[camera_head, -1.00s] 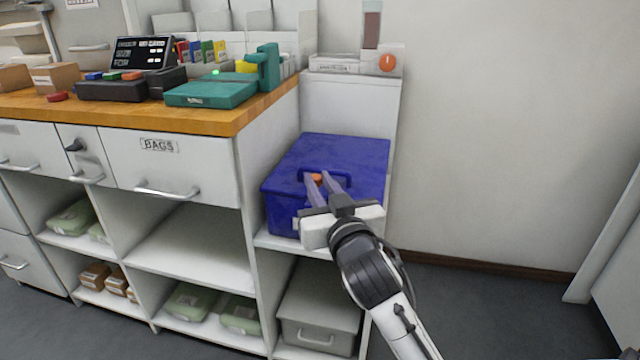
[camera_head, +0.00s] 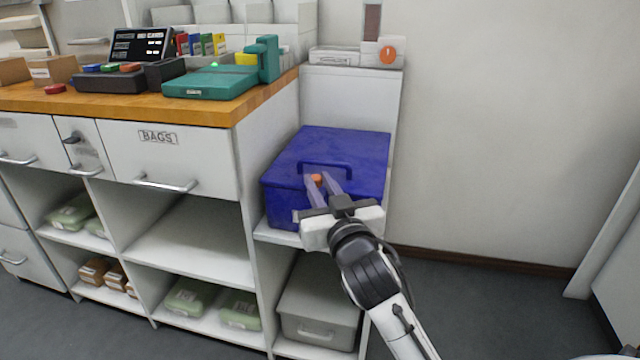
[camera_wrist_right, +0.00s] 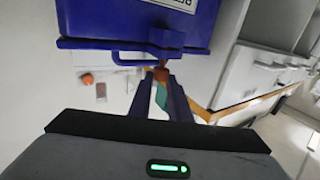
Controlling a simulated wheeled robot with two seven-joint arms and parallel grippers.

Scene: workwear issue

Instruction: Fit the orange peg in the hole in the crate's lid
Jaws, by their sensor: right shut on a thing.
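My right gripper (camera_head: 323,179) is over the front part of the lid, shut on the orange peg (camera_head: 316,179). In the wrist view the peg (camera_wrist_right: 161,74) sits between the fingertips, close to the crate (camera_wrist_right: 100,22) and its handle (camera_wrist_right: 140,57). I cannot see the hole, and cannot tell whether the peg touches the lid. My left gripper is out of view.
The counter (camera_head: 245,106) to the left holds a teal device (camera_head: 210,88) and a dark tray of coloured pieces. A grey bin (camera_head: 318,310) is below the crate. A small unit with an orange button (camera_head: 388,54) stands behind it.

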